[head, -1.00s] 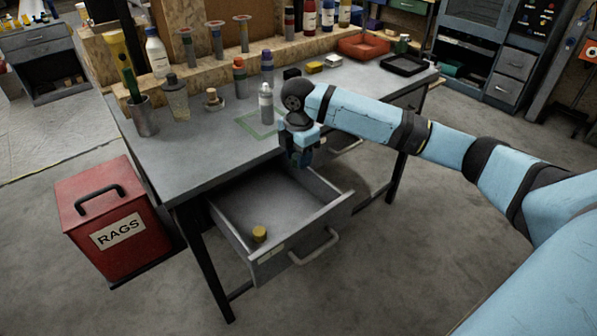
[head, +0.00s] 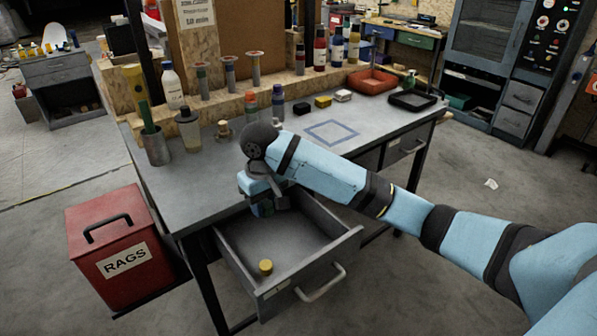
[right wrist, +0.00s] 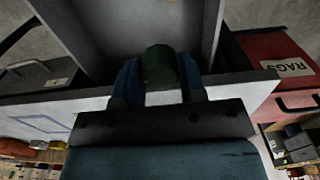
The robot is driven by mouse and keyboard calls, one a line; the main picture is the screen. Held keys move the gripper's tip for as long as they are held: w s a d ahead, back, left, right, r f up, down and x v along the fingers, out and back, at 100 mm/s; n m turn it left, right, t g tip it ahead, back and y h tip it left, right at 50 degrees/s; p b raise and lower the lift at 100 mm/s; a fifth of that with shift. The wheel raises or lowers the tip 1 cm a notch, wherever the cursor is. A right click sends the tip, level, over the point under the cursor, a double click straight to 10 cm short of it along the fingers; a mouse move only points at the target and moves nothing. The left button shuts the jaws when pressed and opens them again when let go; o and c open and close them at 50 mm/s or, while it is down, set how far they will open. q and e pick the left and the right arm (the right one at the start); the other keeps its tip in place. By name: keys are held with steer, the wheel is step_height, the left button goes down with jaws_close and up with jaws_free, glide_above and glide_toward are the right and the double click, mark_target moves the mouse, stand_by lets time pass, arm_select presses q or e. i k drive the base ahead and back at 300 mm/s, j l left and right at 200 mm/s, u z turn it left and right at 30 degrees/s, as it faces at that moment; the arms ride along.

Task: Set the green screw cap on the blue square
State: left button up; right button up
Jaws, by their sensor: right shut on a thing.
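My right gripper (head: 262,208) is over the back left part of the open drawer, close to the table's front edge. In the right wrist view its two blue fingers (right wrist: 158,75) are shut on the dark green screw cap (right wrist: 158,62). In the head view I cannot make the cap out clearly. The blue square (head: 331,132) is an empty outline on the grey tabletop, to the right of my arm's wrist. It also shows in the right wrist view (right wrist: 38,124). My left gripper is not in view.
The open drawer (head: 345,243) holds a yellow cap (head: 265,267). Bottles line the back. A red rags bin (head: 105,232) stands left.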

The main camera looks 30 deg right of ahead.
mark_target(337, 136)
steer(key=l+u, duration=0.15)
steer(key=l, duration=0.5)
steer(key=l+u, duration=0.15)
steer(key=l, duration=0.45)
steer(key=k+l+u, duration=0.15)
steer(key=l, duration=0.45)
steer(key=l+u, duration=0.1)
steer(key=l, duration=0.55)
steer(key=k, duration=0.05)
